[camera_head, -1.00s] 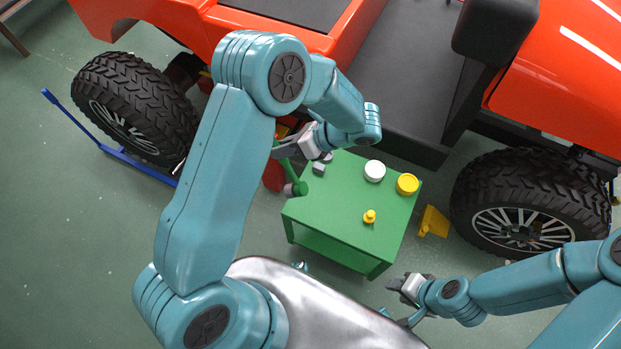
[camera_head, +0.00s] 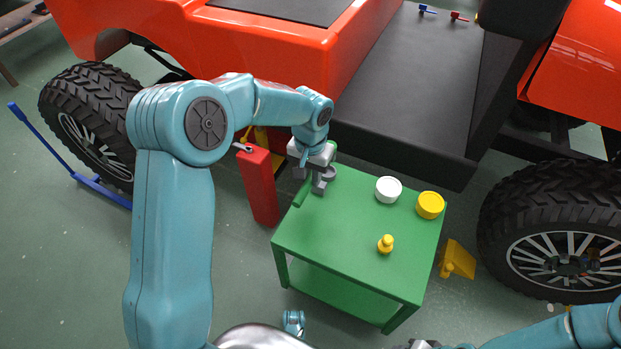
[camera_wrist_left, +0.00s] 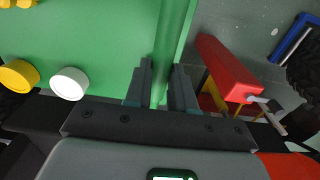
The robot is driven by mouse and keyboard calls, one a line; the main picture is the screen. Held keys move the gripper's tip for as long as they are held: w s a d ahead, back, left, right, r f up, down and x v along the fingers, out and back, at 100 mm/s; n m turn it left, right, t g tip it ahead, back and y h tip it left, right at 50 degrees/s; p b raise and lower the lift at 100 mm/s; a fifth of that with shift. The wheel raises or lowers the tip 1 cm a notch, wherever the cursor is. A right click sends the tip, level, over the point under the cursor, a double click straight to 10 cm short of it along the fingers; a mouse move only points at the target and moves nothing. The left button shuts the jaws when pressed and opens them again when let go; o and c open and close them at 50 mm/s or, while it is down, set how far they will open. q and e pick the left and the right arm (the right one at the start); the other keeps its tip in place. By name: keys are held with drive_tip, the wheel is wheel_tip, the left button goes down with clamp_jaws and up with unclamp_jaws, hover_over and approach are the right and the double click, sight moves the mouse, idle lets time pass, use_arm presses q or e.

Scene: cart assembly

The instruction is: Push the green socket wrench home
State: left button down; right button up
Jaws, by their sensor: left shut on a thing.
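The green socket wrench (camera_head: 302,193) is at the far left corner of the green table (camera_head: 345,240), mostly covered by my left gripper (camera_head: 318,180). My left gripper is shut on it, pointing down at the tabletop. In the left wrist view the wrench (camera_wrist_left: 163,60) runs as a green bar between the two fingers (camera_wrist_left: 160,90), near the table's edge. I cannot tell whether the wrench touches the tabletop. Only a dark bit of my right gripper (camera_head: 425,343) shows at the bottom edge, so its jaws cannot be read.
A white round cap (camera_head: 388,189), a yellow one (camera_head: 430,205) and a small yellow piece (camera_head: 385,244) stand on the table. A red post (camera_head: 260,187) stands left of it. The orange vehicle (camera_head: 230,45) lies behind. A yellow block (camera_head: 457,260) is on the floor at right.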

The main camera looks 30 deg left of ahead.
use_arm(q)
drive_tip(key=shift+r, duration=0.2)
wheel_tip(320, 180, down, 3)
drive_tip(key=shift+s+f+b, duration=0.1)
drive_tip(key=shift+b, duration=0.8)
drive_tip(key=shift+f+b, duration=0.6)
drive_tip(key=shift+f, duration=0.25)
drive_tip(key=shift+r, duration=0.15)
drive_tip(key=shift+p, duration=0.3)
drive_tip(key=shift+f, duration=0.2)
drive_tip(key=shift+f+b, duration=1.1)
drive_tip(key=shift+f, duration=0.25)
